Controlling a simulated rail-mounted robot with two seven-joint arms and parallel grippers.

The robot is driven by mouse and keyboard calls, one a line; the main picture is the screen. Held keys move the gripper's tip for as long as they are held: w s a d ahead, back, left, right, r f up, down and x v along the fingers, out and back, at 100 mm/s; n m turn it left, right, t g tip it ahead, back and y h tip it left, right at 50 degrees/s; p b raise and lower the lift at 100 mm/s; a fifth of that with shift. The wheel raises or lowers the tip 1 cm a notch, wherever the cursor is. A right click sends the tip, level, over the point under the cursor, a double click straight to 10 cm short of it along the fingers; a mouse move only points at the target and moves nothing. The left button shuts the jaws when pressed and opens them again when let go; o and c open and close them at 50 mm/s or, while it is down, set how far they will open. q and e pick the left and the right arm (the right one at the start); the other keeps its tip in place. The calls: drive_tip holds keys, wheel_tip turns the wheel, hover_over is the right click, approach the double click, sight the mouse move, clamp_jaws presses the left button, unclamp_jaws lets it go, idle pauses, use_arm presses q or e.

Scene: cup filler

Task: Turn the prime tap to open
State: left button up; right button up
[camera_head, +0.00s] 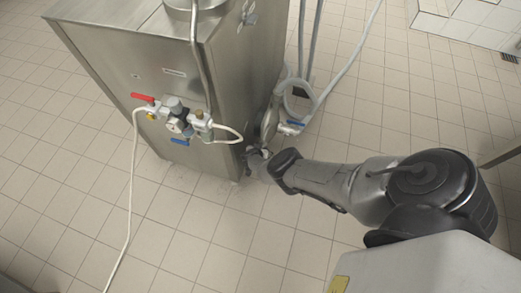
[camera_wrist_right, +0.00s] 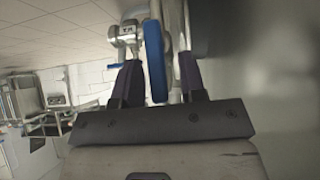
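My right gripper (camera_wrist_right: 158,78) is open, with its two dark fingers apart. A long blue lever (camera_wrist_right: 154,48) stands between them in the right wrist view, with a visible gap on its right side; contact on its left side is unclear. In the head view my right gripper (camera_head: 256,162) is low beside the machine's right corner and looks small and partly dark. A valve with a blue handle (camera_head: 295,123) sits on the machine's right side, above and right of the gripper. I cannot tell which handle is the prime tap. My left gripper is not in view.
The steel machine (camera_head: 120,60) carries a red handle (camera_head: 143,97) and another blue handle (camera_head: 180,142) on its front. A pale hose (camera_head: 133,190) hangs down to the tiled floor. Hoses (camera_head: 325,85) run up on the right. The floor in front is clear.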

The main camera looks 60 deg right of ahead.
drive_tip(key=shift+a, duration=0.1)
drive_tip(key=shift+s+a+r, duration=0.1)
drive_tip(key=p+v, duration=1.2)
drive_tip(key=v, duration=0.1)
drive_tip(key=shift+a+r, duration=0.1)
drive_tip(key=shift+r, duration=0.1)
idle(0.5)
